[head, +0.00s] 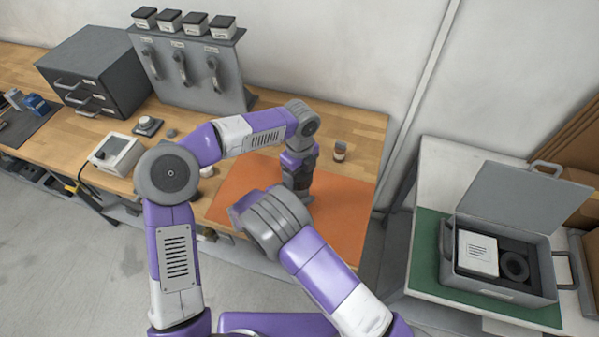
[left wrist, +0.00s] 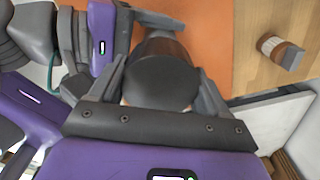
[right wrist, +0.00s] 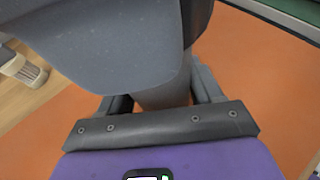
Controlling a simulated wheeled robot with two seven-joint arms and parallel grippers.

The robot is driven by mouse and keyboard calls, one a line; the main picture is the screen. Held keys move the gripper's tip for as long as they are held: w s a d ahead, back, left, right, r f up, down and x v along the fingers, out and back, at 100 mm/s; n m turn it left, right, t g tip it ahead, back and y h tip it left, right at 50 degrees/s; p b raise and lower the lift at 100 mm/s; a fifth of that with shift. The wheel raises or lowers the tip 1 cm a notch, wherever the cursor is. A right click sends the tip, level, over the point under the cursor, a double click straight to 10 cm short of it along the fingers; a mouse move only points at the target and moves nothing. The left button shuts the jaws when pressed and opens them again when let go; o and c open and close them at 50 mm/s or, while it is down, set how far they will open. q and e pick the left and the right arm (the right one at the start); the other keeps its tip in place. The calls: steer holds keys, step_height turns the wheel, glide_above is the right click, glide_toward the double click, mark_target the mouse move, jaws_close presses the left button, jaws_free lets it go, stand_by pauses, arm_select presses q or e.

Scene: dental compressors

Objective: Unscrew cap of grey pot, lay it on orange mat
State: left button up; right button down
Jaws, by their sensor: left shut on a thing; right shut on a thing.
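The grey pot shows in the right wrist view (right wrist: 162,97) as a grey-brown cylinder between the fingers of my right gripper (right wrist: 160,90). Its dark round cap (left wrist: 160,82) faces the camera in the left wrist view, between the fingers of my left gripper (left wrist: 162,75). Both grippers are shut, the left on the cap from above, the right on the body from the side. In the head view my left gripper (head: 298,180) points down over the orange mat (head: 340,215). My right wrist hides the pot there. I cannot tell whether cap and body are apart.
A small jar with a brown band (head: 339,151) stands on the wooden bench behind the mat. A white device (head: 115,154), a drawer cabinet (head: 105,75) and a grey rack (head: 190,70) stand to the left. An open grey case (head: 500,270) is on the right table. The mat's right part is clear.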

arm_select(q)
steer(key=o, duration=1.1)
arm_select(e)
steer(key=shift+w, duration=0.1)
arm_select(q)
steer(key=shift+a, duration=0.1)
arm_select(e)
steer(key=shift+d, duration=0.1)
arm_select(q)
step_height(320, 180, up, 4)
steer(key=shift+f, duration=0.15)
steer(key=shift+r, duration=0.35)
steer(key=shift+c, duration=0.9)
steer(key=shift+r+m, duration=0.7)
steer(key=shift+r, duration=0.05)
steer(key=shift+c, duration=0.3)
steer(key=shift+r+m, duration=0.8)
steer(key=shift+r, duration=0.05)
steer(key=shift+f, duration=3.8)
